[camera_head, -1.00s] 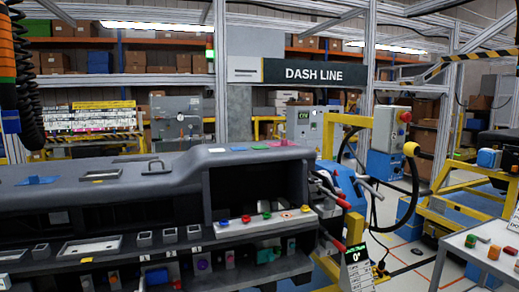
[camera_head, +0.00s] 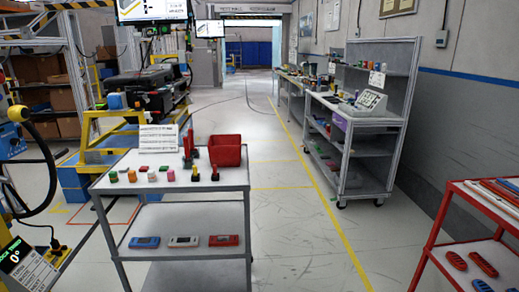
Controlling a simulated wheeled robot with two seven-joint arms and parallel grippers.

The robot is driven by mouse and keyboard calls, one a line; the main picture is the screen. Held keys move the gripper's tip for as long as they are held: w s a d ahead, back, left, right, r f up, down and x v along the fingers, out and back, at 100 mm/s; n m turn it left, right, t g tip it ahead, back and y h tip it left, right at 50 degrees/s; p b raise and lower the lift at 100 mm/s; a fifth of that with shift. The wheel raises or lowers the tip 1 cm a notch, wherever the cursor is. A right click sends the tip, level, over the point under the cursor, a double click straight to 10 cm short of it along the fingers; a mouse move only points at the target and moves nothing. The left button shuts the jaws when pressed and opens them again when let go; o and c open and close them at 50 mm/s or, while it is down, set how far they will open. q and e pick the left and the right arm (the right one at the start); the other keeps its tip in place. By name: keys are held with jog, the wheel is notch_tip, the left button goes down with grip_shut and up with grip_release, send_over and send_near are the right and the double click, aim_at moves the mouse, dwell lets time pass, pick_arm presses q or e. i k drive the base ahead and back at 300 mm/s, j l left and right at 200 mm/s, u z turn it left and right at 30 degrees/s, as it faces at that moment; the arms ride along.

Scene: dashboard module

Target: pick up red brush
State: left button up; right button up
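No thing in view is clearly a red brush. Red elongated oval pieces (camera_head: 484,264) lie on the lower shelf of a red cart at the right edge; they may be brushes, but I cannot tell. Neither of my grippers is in view.
A grey cart (camera_head: 188,188) at left centre carries a red bin (camera_head: 225,151) and small coloured parts. A grey shelving cart (camera_head: 362,128) stands right of centre. The red cart (camera_head: 443,214) stands at the right. Open floor (camera_head: 310,215) lies between the carts.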

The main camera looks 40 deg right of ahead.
aim_at(186, 145)
jog(key=z, duration=0.8)
jog(key=u, duration=1.45)
jog(key=z, duration=1.45)
